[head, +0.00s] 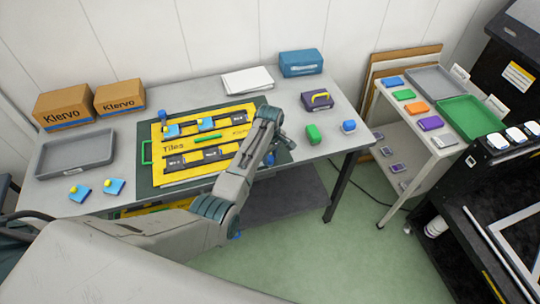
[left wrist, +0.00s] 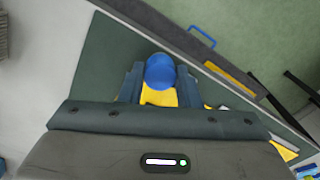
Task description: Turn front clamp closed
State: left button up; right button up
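The yellow plate marked "Tiles" (head: 175,147) lies on a dark green mat (head: 146,188) on the grey table. A blue clamp knob (head: 270,159) shows at the plate's right end, partly hidden by my left arm. In the left wrist view the round blue knob (left wrist: 160,71) sits between the two finger pads of my left gripper (left wrist: 160,82), filling the gap, with yellow below it. In the head view my left gripper (head: 268,140) reaches over the plate's right end. Another blue clamp knob (head: 162,115) stands at the plate's far left corner. My right gripper is not in view.
Two cardboard boxes (head: 120,97) stand behind.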

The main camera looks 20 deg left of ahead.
pick_arm(q)
jog(key=shift+c, duration=1.4)
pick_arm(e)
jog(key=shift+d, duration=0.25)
pick_arm(q)
jog(key=m, duration=0.8)
jog(key=shift+m, duration=0.3)
jog(key=m, duration=0.4)
jog(key=shift+a+m, duration=0.1)
jog(key=shift+m, duration=2.6)
jog(key=shift+r, duration=0.1)
